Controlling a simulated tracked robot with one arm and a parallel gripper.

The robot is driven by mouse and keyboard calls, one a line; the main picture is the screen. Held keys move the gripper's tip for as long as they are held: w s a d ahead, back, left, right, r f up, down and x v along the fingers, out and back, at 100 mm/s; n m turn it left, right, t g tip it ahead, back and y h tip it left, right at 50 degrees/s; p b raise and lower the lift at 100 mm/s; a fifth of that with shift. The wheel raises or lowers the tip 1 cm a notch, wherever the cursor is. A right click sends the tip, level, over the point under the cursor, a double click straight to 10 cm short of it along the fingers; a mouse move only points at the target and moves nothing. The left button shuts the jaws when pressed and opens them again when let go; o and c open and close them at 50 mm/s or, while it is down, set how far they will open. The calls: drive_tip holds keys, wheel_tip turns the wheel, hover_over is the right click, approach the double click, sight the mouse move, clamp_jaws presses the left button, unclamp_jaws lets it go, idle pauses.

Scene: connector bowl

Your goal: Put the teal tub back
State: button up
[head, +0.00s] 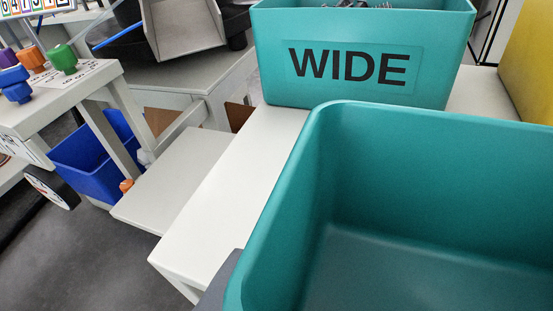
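A teal tub (290,200) fills the lower right of the head view, close to the camera. Its inside looks empty where it shows, and its right and near sides are cut off by the picture edge. A second teal tub (350,90), labelled WIDE, stands behind it on a white surface (235,190) and has small metal-looking pieces in it. The near tub's rim overlaps the white surface in the picture; I cannot tell whether it touches it. My gripper is not visible, so I cannot see whether anything holds the near tub.
A yellow object (530,65) stands at the right edge. At left, a white table (85,95) holds coloured knobs (63,60). A blue bin (90,165) is below it. A lower white shelf (175,180) looks clear. Grey floor (90,265) is open at lower left.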

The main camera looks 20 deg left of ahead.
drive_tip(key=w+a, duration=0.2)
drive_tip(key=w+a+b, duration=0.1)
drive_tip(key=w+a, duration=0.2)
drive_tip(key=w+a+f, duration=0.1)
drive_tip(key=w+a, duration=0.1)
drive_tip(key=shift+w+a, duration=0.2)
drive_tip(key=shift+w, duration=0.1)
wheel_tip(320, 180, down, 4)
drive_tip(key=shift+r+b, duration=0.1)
drive_tip(key=shift+b, duration=0.9)
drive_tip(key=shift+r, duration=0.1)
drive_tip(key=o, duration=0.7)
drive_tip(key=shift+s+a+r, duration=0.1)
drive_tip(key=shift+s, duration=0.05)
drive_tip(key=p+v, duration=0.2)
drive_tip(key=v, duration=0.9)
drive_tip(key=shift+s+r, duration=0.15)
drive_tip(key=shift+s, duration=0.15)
